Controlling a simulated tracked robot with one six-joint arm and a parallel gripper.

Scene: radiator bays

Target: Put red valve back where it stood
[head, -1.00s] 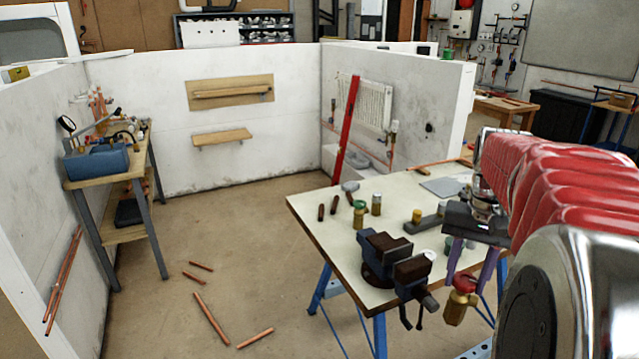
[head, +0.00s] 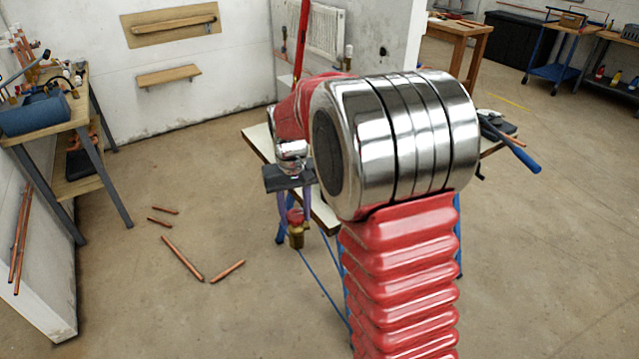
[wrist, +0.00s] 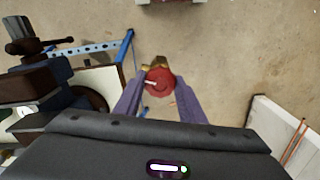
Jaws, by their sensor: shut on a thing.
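The red valve has a red cap over a brass body. In the head view the red valve (head: 296,228) hangs upright below my gripper (head: 294,208), in the air beside the workbench's left edge. In the wrist view the red valve (wrist: 159,82) sits between the two purple fingers of my gripper (wrist: 160,88), which are shut on it. Bare floor lies beneath it.
The wrist view shows the dark vise (wrist: 40,75) and the bench's blue frame (wrist: 110,52) at the left. Copper pipes (head: 182,258) lie on the floor.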

